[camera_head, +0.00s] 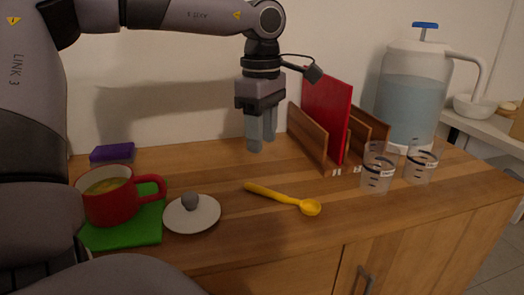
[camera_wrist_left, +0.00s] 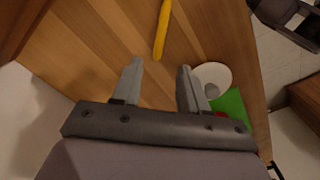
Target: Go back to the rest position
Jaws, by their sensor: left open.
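My left gripper (camera_head: 262,140) is open and empty, pointing down above the back of the wooden counter, left of the wooden rack. In the left wrist view its two fingers (camera_wrist_left: 159,82) are apart with only bare counter between them. A yellow spoon (camera_head: 285,199) lies on the counter in front of the gripper, apart from it. The spoon's handle also shows in the left wrist view (camera_wrist_left: 162,28). My right gripper is not in view.
A red mug (camera_head: 108,205) stands on a green mat (camera_head: 140,232) at the left, beside a white lid (camera_head: 180,218). A purple sponge (camera_head: 112,153) lies behind. A wooden rack (camera_head: 308,135) holds a red board (camera_head: 328,110). Two clear cups (camera_head: 377,175) and a water pitcher (camera_head: 410,90) stand right.

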